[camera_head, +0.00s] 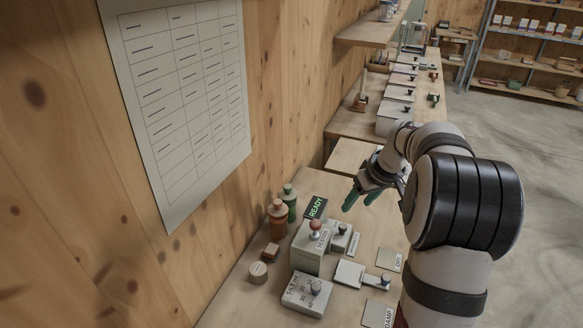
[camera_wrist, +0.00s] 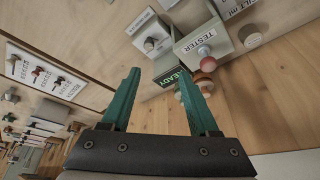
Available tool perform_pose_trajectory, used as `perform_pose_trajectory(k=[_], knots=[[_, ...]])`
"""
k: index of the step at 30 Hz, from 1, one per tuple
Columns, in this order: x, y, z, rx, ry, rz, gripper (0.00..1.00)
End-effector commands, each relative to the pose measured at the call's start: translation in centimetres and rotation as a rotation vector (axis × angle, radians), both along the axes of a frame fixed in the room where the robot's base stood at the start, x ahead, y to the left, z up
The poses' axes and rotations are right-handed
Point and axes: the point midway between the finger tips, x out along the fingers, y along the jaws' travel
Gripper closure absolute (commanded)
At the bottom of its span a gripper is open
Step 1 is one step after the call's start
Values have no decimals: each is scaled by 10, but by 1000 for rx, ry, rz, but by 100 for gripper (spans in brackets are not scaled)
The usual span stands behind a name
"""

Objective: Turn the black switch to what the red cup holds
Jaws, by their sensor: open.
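My gripper (camera_head: 358,203) is open and empty, with its green fingers above the bench; they also show in the wrist view (camera_wrist: 160,80). No red cup can be made out. Several small dark-grey knobs show, and I cannot tell which is the black switch. One knob (camera_head: 315,286) is on the pale box with numbers in front of the tester. A third (camera_head: 385,281) is beside a white plate. My fingers touch none of them.
The tester box (camera_head: 311,250) has a red ball (camera_head: 316,225) on top. A READY sign (camera_head: 316,207), a green bottle (camera_head: 288,203) and an orange-brown bottle (camera_head: 277,222) stand by the wall. A wall chart (camera_head: 188,100) hangs at left. DRY (camera_head: 390,261) and DAMP (camera_head: 378,315) plates lie at right.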

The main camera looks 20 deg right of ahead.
Motion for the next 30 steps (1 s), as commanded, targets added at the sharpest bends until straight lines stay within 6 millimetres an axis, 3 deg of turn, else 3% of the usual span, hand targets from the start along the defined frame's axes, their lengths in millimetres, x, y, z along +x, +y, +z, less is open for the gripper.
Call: perform_pose_trajectory(k=[1,3,8,18,23,30], knots=[[3,-16,-6,-16,-9,7,39],[6,-25,-13,-30,-15,19,39],[19,-24,-45,-29,-13,23,39],[55,-22,-130,-28,-13,22,39],[63,-23,-149,-29,-14,21,39],[65,-23,-154,-30,-15,21,39]])
